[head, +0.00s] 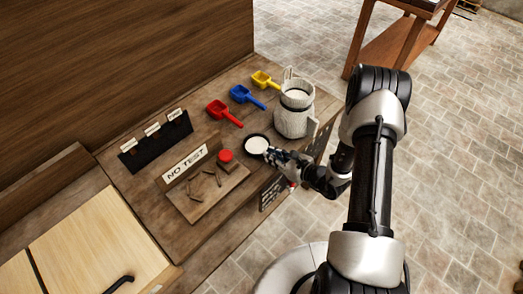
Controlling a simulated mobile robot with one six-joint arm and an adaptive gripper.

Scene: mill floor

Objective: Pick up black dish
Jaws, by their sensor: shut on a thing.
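The black dish (257,145) is small and round with a dark rim and a white inside or contents. It is at the right edge of the wooden table (150,217), in the head view. My gripper (271,153) reaches in from the right and is shut on the near right side of the dish's rim. The fingertips are small and partly hidden against the dish. I cannot tell whether the dish touches the table or is slightly raised.
A pale jug (294,112) stands behind right. A black card holder (156,142) is at left.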

